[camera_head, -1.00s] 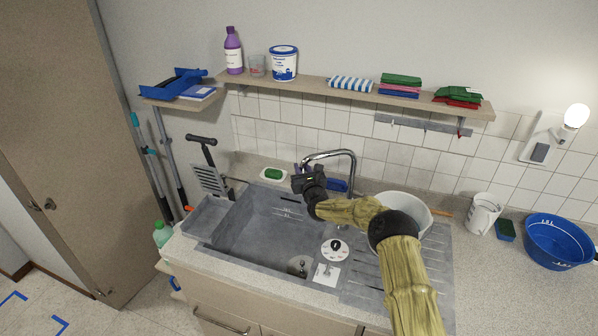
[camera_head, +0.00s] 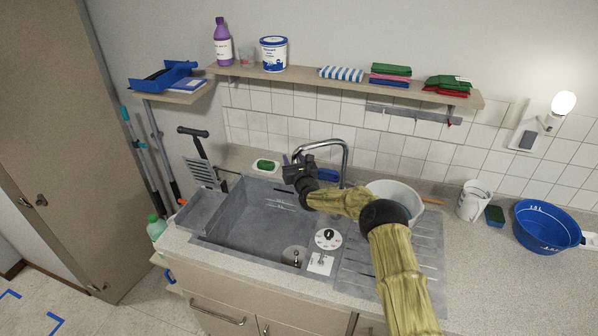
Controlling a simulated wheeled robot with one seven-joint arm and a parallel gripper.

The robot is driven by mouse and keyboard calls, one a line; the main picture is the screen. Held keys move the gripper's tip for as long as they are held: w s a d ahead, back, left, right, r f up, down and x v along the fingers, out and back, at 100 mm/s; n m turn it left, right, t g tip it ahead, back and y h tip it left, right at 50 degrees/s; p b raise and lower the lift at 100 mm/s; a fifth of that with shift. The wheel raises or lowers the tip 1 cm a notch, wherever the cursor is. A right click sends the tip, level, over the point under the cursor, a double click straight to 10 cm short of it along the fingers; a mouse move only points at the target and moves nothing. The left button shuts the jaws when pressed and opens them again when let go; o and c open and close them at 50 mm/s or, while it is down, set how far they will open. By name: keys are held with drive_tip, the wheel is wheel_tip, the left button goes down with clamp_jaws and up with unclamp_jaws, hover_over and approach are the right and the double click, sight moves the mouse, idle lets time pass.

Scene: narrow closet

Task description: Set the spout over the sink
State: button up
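The chrome spout (camera_head: 345,155) rises behind the sink and arches to the left. Its free end reaches over the back part of the grey sink basin (camera_head: 245,235), close to my gripper. My gripper (camera_head: 291,166) is dark and sits at the spout's left end, over the basin's back right part. The fingers are small and partly hidden, so I cannot tell whether they are open, shut or touching the spout. My arm covers part of the basin's right side and the drainboard (camera_head: 415,250).
A white bowl (camera_head: 396,192) stands right of the spout. A green soap (camera_head: 265,165) lies behind the basin. A shelf (camera_head: 300,80) with bottles and cloths hangs above. A white jug (camera_head: 473,203) and a blue tub (camera_head: 546,226) stand at the right.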

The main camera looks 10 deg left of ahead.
drive_tip(key=shift+v, duration=1.25)
drive_tip(key=v, duration=1.4)
drive_tip(key=shift+s+d, duration=0.2)
drive_tip(key=shift+s, duration=0.1)
drive_tip(key=shift+r, duration=0.1)
